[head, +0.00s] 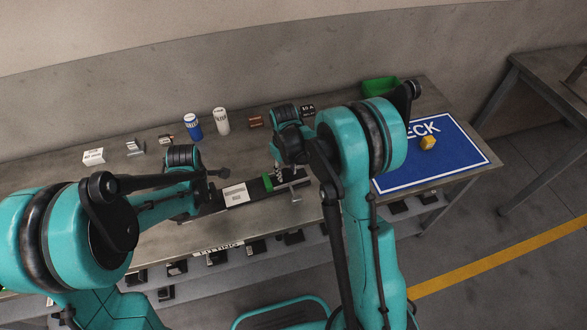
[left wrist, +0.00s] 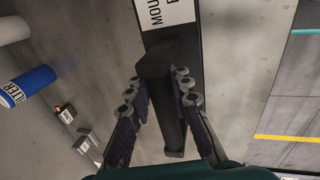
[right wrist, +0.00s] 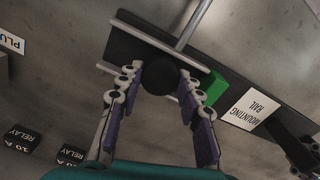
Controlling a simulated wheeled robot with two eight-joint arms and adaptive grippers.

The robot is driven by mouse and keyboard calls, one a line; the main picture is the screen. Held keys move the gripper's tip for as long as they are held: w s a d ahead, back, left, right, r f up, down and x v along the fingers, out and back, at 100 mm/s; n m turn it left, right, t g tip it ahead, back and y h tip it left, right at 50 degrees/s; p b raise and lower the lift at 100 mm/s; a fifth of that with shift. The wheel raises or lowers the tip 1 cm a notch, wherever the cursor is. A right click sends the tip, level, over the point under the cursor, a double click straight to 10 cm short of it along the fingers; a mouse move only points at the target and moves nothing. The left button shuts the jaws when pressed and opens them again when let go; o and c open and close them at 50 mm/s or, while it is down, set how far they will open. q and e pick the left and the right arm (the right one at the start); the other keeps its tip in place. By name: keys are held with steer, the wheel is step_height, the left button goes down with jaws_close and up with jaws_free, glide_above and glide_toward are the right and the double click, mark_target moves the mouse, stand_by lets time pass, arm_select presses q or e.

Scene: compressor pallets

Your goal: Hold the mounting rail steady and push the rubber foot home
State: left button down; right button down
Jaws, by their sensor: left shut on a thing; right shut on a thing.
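The mounting rail (head: 212,206) is a long dark bar with a white label, lying along the bench. It also shows in the left wrist view (left wrist: 181,45) and the right wrist view (right wrist: 135,45). My left gripper (left wrist: 160,88) is shut on a dark raised part at the rail's left end. My right gripper (right wrist: 160,82) is shut on the black round rubber foot (right wrist: 160,76), over the rail's other end beside a green block (right wrist: 214,88). The foot hides what is under it, so I cannot tell how deep it sits.
A metal rod (right wrist: 193,22) with a crossbar lies by the rail's right end. Cans (head: 192,125) and small boxes stand along the back. A blue mat (head: 440,160) bears a yellow cube (head: 428,142); a green bin (head: 380,86) stands behind. Shelf bins sit below the front edge.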

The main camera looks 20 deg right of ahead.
mark_target(286, 173)
steer(key=c, duration=1)
jaws_free()
steer(key=shift+r, duration=0.1)
step_height(286, 173, up, 12)
